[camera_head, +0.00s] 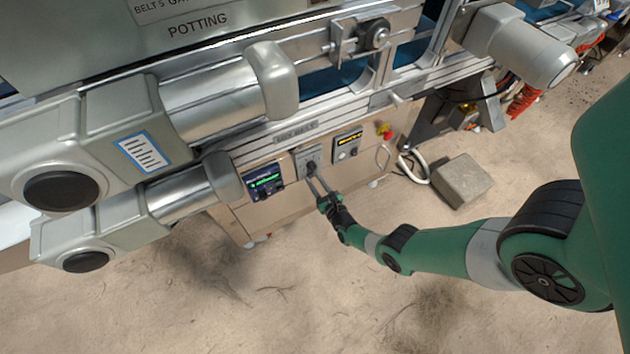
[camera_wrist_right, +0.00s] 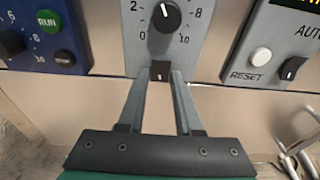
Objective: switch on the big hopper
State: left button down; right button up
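A grey control panel (camera_head: 309,160) with a dial (camera_wrist_right: 166,16) sits in the middle of the front cabinet. Below the dial, at the panel's lower edge, is a small black switch (camera_wrist_right: 160,71). My right gripper (camera_head: 315,180) reaches up to this panel from below. In the right wrist view its fingertips (camera_wrist_right: 160,76) are apart, with the black switch showing between them. I cannot tell whether they touch the panel. No label naming the big hopper is readable. My left gripper is not in view.
A blue panel (camera_head: 262,181) with a green RUN button (camera_wrist_right: 49,20) is left of the grey one. Another panel (camera_head: 347,146) with a white RESET button (camera_wrist_right: 260,57) is on the right. Large grey motors (camera_head: 215,100) overhang the left. A concrete block (camera_head: 462,180) lies on the sandy floor.

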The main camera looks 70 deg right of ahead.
jog(key=o, duration=0.3)
jog(key=shift+a, duration=0.1)
jog(key=shift+o, duration=0.2)
jog(key=shift+s+a+r+p, duration=0.1)
jog(key=shift+s+a+p, duration=0.1)
jog(key=shift+s+p, duration=0.1)
jog(key=p+v, duration=0.4)
jog(key=v, duration=0.7)
jog(key=shift+w, duration=0.1)
